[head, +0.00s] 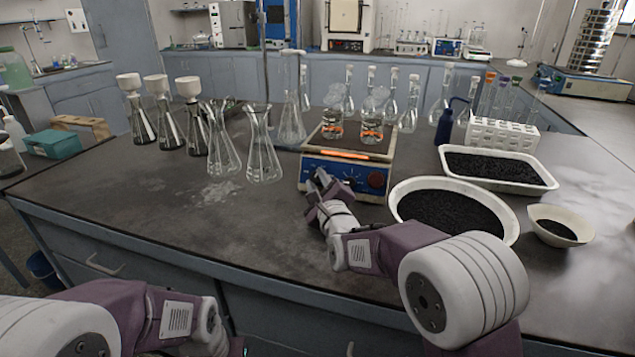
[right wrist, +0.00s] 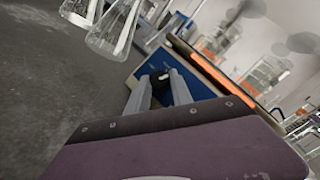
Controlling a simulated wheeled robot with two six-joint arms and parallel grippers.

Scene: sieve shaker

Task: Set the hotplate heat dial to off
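The hotplate (head: 343,166) stands on the bench with a blue front panel and a glowing orange strip. A dark dial (head: 375,180) shows at the right of its panel. My right gripper (head: 318,183) is at the panel's left part and covers it in the head view. In the right wrist view, a black knob (right wrist: 160,84) on the blue panel lies between the two fingers of my right gripper (right wrist: 159,88). The fingers are apart around it; whether they touch it is unclear. The dial's pointer cannot be read. My left gripper is out of view.
Two flasks (head: 371,130) with orange bands stand on the hotplate. Clear glass flasks (head: 263,160) stand left of it. A round bowl (head: 503,215) and a white tray (head: 545,178) of black grains stand right.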

